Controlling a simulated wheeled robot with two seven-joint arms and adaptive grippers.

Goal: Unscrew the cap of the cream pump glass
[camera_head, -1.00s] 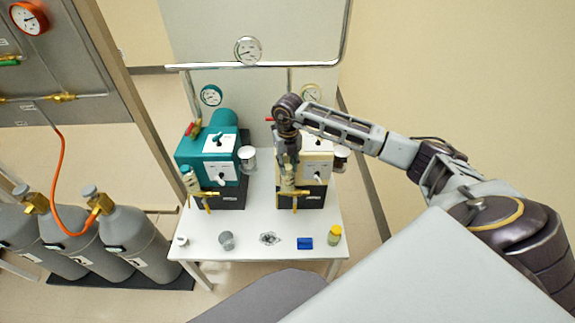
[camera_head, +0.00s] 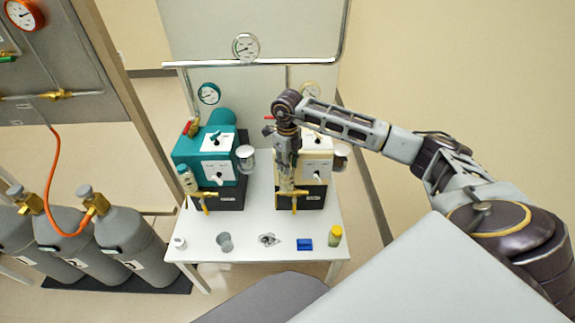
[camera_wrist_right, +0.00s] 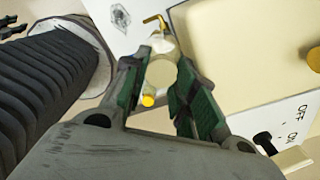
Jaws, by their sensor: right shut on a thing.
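The cream pump (camera_head: 318,168) stands on the right half of the white table, with a brass fitting (camera_head: 293,196) at its front left. My right gripper (camera_head: 285,176) points down over the pump's glass, which it mostly hides in the head view. In the right wrist view, my right gripper's green-padded fingers are shut on the pale cream cap (camera_wrist_right: 162,75), one finger on each side. A yellow-gold round part (camera_wrist_right: 148,100) shows just below the cap. I cannot tell how far the cap is turned. My left gripper is not in view.
A teal pump (camera_head: 208,160) with its own glass stands to the left. On the table's (camera_head: 255,268) front edge are a small white piece, a grey cup (camera_head: 225,242), a blue block (camera_head: 305,244) and a yellow-capped jar (camera_head: 335,236). Gas cylinders (camera_head: 137,250) stand at far left.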

